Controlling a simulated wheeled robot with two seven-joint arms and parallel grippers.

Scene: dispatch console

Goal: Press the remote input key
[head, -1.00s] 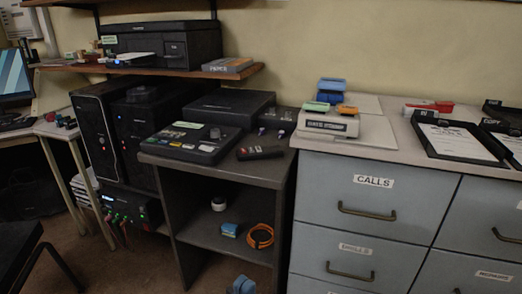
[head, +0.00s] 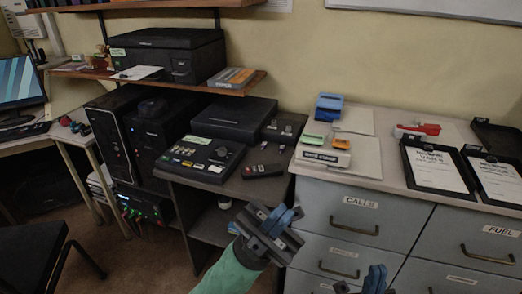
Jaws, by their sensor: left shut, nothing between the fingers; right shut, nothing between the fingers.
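A black remote (head: 262,170) lies flat on the dark stand's top, near its front edge, with small keys on its upper face. A red spot shows at its left end. The key labels are too small to read. My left gripper (head: 281,220) is shut and empty, in front of the stand and lower in the picture than the remote, apart from it. My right gripper (head: 375,279) is at the bottom edge, shut and empty, in front of the grey drawers and only partly in view.
A black control panel (head: 203,158) with coloured buttons sits left of the remote. A black box (head: 234,120) stands behind. A pale device (head: 322,158) with green and orange blocks stands on the cabinet (head: 335,205) to the right.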

